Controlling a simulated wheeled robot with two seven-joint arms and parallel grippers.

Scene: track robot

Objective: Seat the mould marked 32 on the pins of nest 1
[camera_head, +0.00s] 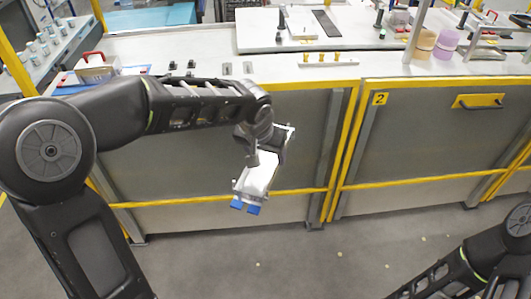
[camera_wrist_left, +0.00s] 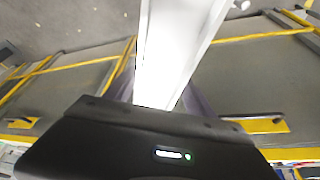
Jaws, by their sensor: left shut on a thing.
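In the left wrist view the same piece (camera_wrist_left: 178,50) runs as a long white bar away from the camera, with a raised edge. I cannot read any number on it, so I cannot tell whether it is the mould marked 32. Dark and light upright fittings (camera_head: 190,68) stand on the bench top at left; I cannot tell whether they are nest 1. My right gripper is out of view.
A pale box with a red handle (camera_head: 97,68) stands at the bench's left. A strip with yellow pegs (camera_head: 328,59) lies on the white bench top (camera_head: 275,68). A yellow frame and a panel marked 2 (camera_head: 380,99) are below. Grey floor in front is clear.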

